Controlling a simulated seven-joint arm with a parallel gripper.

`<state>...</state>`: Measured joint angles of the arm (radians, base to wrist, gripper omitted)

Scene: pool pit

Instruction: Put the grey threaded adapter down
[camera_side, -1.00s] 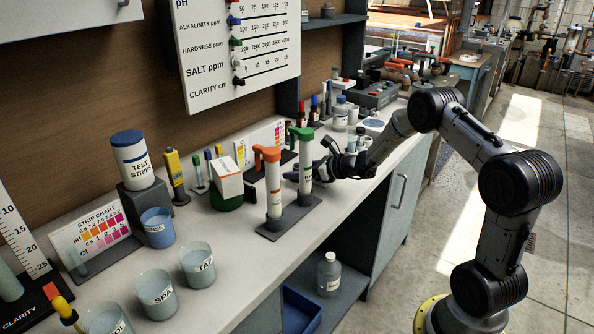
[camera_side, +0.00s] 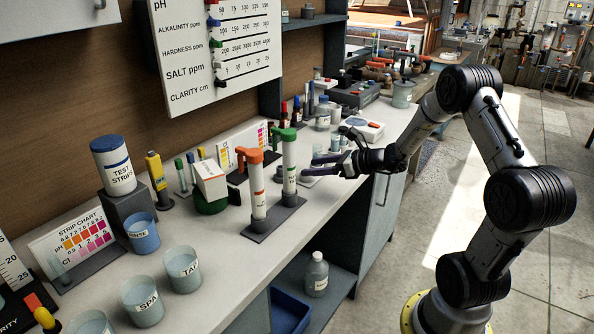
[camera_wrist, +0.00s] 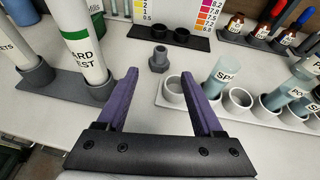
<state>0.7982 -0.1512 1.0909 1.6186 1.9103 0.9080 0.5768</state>
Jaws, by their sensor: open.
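The grey threaded adapter (camera_wrist: 158,60) stands on the white counter in the wrist view, with a hex-shaped lower part and a narrower top. My gripper (camera_wrist: 160,77) is open and empty, its two purple fingers apart. The adapter shows just beyond the fingertips, about midway between them, and nothing touches it. In the side view my gripper (camera_side: 313,166) reaches over the counter to the right of the green-capped tube. I cannot make out the adapter in the side view.
The green-capped tube (camera_side: 289,163) and orange-capped tube (camera_side: 257,185) stand close to the gripper. A white rack (camera_wrist: 205,117) with vials lies to the right in the wrist view. A dark empty holder (camera_wrist: 170,38) sits behind the adapter.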

